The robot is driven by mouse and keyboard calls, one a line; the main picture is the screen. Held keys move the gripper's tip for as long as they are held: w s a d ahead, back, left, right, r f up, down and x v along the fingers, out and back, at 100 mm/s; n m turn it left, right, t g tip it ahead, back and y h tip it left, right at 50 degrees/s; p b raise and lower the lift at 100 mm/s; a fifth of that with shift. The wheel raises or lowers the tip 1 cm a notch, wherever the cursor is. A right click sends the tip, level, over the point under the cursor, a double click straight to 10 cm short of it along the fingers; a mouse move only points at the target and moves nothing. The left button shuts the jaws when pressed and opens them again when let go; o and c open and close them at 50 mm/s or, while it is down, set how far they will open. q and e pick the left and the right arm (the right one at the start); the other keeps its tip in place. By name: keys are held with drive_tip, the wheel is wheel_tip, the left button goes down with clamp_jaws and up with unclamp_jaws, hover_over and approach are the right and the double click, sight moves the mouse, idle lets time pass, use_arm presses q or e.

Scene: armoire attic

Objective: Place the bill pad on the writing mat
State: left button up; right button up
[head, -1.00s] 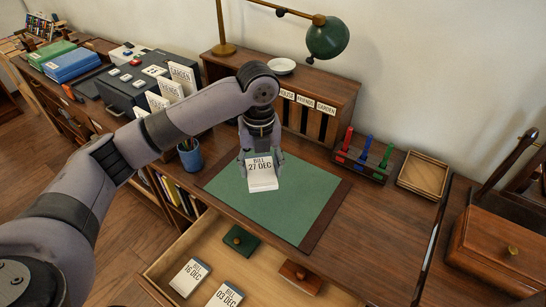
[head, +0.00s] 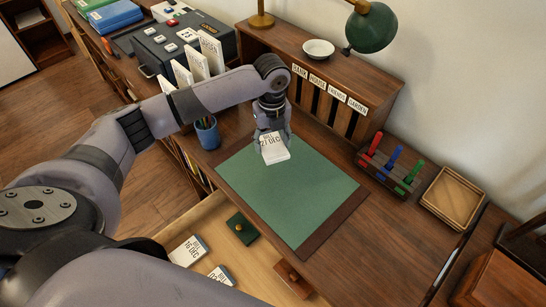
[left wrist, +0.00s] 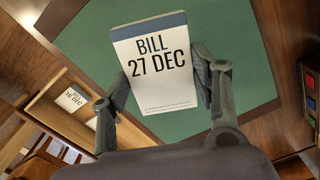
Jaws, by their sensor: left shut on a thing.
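The bill pad (head: 274,149), white with a dark band and marked "BILL 27 DEC", is held by my left gripper (head: 272,138). In the left wrist view the pad (left wrist: 158,85) sits between the two fingers (left wrist: 163,82), which press on its sides. The writing mat (head: 300,195) is green with brown end strips and lies on the desk. The pad is over the far left part of the mat; whether it touches the mat I cannot tell. The mat (left wrist: 85,42) fills much of the left wrist view behind the pad. My right gripper is not in view.
A pigeonhole organizer (head: 320,90) stands behind the mat. A pencil cup (head: 207,133) is at left, a stamp rack (head: 391,165) and wooden tray (head: 453,198) at right. Most of the mat is clear.

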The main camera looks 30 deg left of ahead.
sight(272, 145)
use_arm(q)
drive_tip(key=shift+f, duration=3.95)
drive_tip(key=shift+f, duration=0.2)
drive_tip(key=o, duration=1.2)
wheel_tip(272, 145, up, 12)
drive_tip(key=shift+r, duration=0.25)
drive_tip(key=shift+s+f, duration=0.1)
drive_tip(key=shift+f, duration=0.05)
